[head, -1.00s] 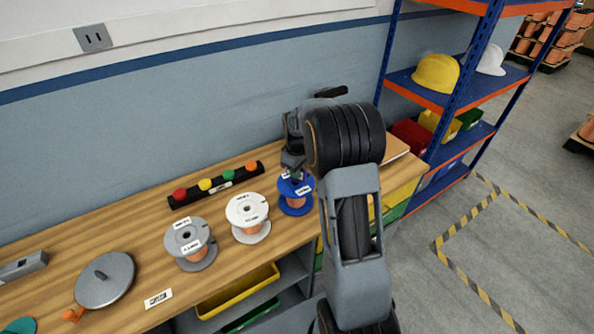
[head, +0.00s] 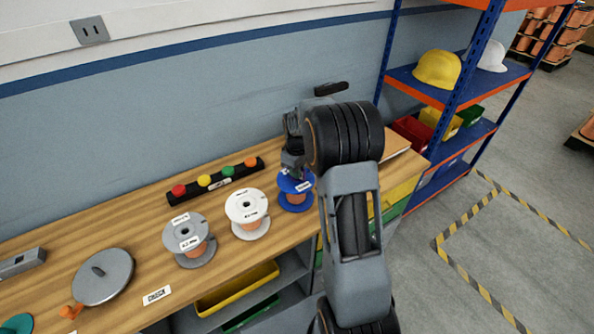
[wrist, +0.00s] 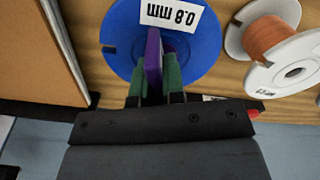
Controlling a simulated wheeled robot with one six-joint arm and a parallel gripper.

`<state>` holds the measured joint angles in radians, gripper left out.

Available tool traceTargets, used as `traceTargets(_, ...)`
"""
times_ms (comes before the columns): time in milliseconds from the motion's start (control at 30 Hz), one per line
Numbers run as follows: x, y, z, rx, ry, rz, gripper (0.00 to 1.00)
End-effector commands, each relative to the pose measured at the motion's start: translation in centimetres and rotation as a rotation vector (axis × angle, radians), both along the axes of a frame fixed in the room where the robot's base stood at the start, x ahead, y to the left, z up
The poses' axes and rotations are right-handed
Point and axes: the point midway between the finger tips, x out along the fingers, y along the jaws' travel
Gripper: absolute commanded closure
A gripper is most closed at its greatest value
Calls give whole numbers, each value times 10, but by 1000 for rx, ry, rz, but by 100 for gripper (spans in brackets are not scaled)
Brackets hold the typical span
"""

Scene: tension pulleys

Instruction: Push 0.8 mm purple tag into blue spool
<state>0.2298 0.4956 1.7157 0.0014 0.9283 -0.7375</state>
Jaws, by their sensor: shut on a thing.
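The blue spool (head: 284,185) stands on the bench at the right end of a row of spools, with copper-coloured wire on it. In the wrist view its blue top flange (wrist: 118,35) carries a white 0.8 mm label (wrist: 170,13). My gripper (wrist: 156,68) has green fingertips and is shut on the purple tag (wrist: 152,48), a thin upright plate. The tag is at the flange, beside the label. Its lower end is hidden, so I cannot tell how deep it sits. In the head view my gripper (head: 292,172) is right over the spool and hides the tag.
A white spool (head: 247,206) and a grey spool (head: 188,238) stand to the left. A black bar with coloured knobs (head: 216,181) lies behind them. A cardboard-coloured box (head: 395,146) is to the right. A grey disc (head: 103,278) and a CHECK label (head: 157,295) lie at the left.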

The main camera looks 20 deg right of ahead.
Motion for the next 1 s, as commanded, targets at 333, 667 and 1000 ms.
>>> traceTargets(333, -1, 0, -2, 1, 3, 0, 100)
traceTargets(667, 0, 0, -1, 0, 1, 0, 60)
traceTargets(1000, 1, 0, 7, -1, -3, 0, 60)
